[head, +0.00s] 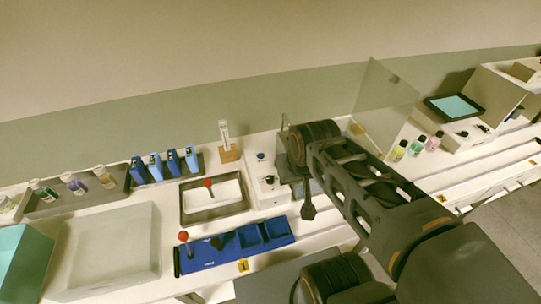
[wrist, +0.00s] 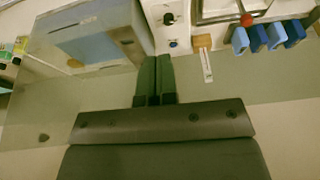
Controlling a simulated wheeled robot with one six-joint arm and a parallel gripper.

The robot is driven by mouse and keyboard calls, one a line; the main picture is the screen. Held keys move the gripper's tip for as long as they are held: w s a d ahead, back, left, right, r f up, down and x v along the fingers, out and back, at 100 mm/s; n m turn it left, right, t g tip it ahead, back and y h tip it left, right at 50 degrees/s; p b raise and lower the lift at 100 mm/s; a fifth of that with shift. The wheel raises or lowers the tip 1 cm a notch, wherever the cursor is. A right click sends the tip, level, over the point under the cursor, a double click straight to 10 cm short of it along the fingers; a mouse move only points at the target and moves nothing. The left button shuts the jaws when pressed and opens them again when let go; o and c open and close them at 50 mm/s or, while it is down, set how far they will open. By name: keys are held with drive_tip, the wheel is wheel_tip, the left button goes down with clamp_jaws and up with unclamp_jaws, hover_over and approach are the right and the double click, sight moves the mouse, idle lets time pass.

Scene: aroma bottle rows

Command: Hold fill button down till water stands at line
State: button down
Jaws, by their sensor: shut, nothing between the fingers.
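My gripper (head: 308,208) points down beside the right side of a white box (head: 268,186); its fingers show pressed together and empty in the wrist view (wrist: 155,60). The white box has a blue knob (head: 261,156) and small dark round controls (head: 269,180) on top; it also shows in the wrist view (wrist: 170,22). I cannot tell which control is the fill button. A clear-walled box with a blue inside (wrist: 95,38) is left of the fingers in the wrist view; my arm mostly hides it in the head view. No water line can be made out.
A grey tray with a red-knobbed tool (head: 209,183) and a blue rack (head: 240,250) stand left of the white box. Blue bottles (head: 165,163) and a gauge on a wooden block (head: 226,145) stand behind. A clear panel (head: 385,105) rises behind my arm.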

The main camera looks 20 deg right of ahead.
drive_tip(key=w+a+f+m+g+y, duration=0.1)
drive_tip(key=w+f+m+g+y, duration=0.25)
drive_tip(key=w+f, duration=0.45)
drive_tip(key=m+t+y+p, duration=0.1)
drive_tip(key=m+t+y, duration=0.2)
drive_tip(key=m+t, duration=0.8)
hover_over(260, 156)
drive_tip(key=shift+f+m+g, duration=1.95)
drive_tip(key=shift+f+g, duration=0.3)
drive_tip(key=shift+f, duration=0.05)
drive_tip(key=shift+d+h, duration=0.1)
drive_tip(key=shift+h, duration=0.15)
drive_tip(key=shift+f, duration=0.1)
wheel_tip(260, 156, down, 8)
drive_tip(key=b, duration=0.5)
drive_tip(key=shift+r, duration=0.25)
drive_tip(key=shift+f+b, duration=0.6)
drive_tip(key=shift+b, duration=0.35)
drive_tip(key=shift+s+f+b, duration=0.1)
drive_tip(key=shift+f+b, duration=0.7)
drive_tip(key=shift+b, duration=0.2)
